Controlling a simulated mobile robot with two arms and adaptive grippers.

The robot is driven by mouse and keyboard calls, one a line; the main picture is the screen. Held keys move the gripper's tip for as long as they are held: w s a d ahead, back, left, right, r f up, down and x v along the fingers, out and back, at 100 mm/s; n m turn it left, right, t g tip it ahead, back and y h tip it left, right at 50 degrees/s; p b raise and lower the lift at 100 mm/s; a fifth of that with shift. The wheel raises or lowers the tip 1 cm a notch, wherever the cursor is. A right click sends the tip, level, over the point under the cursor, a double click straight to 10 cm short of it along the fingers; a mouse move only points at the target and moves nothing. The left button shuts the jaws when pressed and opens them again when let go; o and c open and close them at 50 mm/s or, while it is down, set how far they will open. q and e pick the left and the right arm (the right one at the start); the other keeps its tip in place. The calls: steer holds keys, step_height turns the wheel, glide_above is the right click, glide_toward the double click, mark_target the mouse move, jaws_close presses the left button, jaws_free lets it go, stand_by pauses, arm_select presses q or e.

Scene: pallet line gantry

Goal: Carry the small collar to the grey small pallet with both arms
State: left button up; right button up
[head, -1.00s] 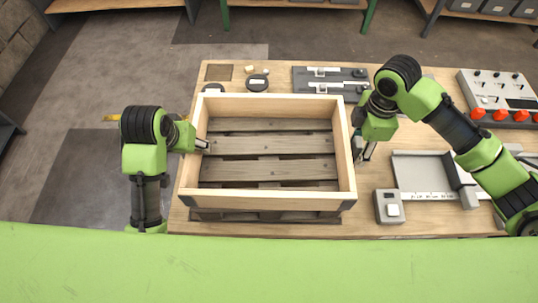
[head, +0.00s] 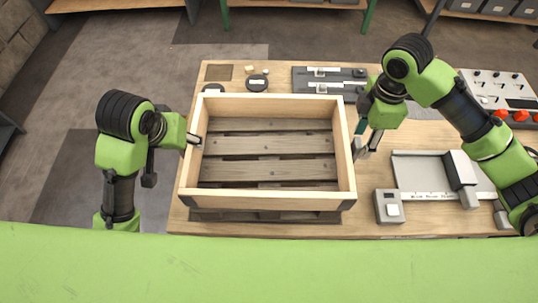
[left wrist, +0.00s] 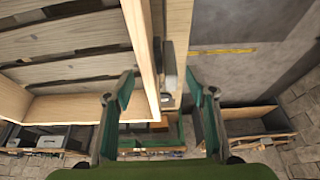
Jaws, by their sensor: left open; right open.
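The small collar (head: 270,201), a pale wooden frame with dark corner brackets, sits level around the top of the grey-brown slatted pallet (head: 268,145) on the bench. My left gripper (head: 195,140) is at the collar's left wall, open. In the left wrist view, its fingers (left wrist: 162,88) are apart with the collar wall (left wrist: 141,40) showing between them, nearer the left finger; contact cannot be told. My right gripper (head: 362,148) is open just outside the collar's right wall, with a small gap visible. The pallet's edges are mostly hidden by the collar.
The wooden bench (head: 300,228) carries a grey box with a light button (head: 389,207), a grey tray with a ruler (head: 425,172), a control box (head: 495,88) and dark rails (head: 325,74). Floor left of the bench is clear.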

step_height(320, 180, up, 8)
steer(key=shift+f, duration=0.2)
steer(key=shift+r, duration=0.1)
stand_by(0.4)
